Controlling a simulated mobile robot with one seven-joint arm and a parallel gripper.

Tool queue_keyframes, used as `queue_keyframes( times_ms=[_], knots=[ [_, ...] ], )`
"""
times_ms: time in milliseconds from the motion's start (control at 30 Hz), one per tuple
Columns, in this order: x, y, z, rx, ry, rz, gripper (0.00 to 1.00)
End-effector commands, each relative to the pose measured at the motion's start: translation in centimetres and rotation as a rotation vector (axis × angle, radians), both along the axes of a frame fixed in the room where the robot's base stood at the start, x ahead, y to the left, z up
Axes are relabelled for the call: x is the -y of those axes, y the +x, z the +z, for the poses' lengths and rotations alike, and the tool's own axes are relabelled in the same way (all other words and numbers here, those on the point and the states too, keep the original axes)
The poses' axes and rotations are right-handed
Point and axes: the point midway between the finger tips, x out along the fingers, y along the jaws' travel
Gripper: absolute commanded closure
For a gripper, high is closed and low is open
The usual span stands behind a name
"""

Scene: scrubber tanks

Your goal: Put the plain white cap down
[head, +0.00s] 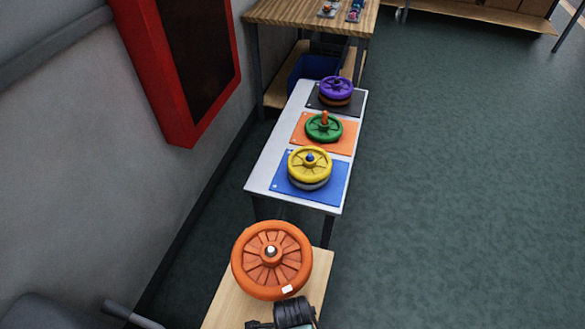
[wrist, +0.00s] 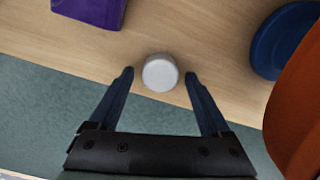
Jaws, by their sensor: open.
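The plain white cap (wrist: 160,73) is a small round piece, seen from above in the wrist view against a light wooden surface (wrist: 200,35). My gripper (wrist: 159,78) is open, with one finger on each side of the cap. A narrow gap shows between the cap and each fingertip, so it is not gripped. In the head view only a dark part of my gripper (head: 293,313) shows at the bottom, and I cannot make out the cap beside it.
A large orange wheel (head: 250,272) stands at the near wooden table; its edge shows at right in the wrist view (wrist: 298,115). A blue disc (wrist: 280,45) and purple block (wrist: 90,10) are near. Beyond, a white table (head: 270,150) holds coloured wheels on mats. Floor at right is clear.

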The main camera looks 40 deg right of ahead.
Motion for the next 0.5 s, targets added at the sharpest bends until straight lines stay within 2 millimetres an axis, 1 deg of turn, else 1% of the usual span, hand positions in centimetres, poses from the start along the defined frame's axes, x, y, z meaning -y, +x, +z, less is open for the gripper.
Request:
queue_keyframes(
  times_ms=[167,500],
  knots=[
    [0.0,0.1,1.7,0.002,0.0,0.0,0.18],
    [0.0,0.1,8.4,0.004,-0.002,0.0,0.18]
  ],
)
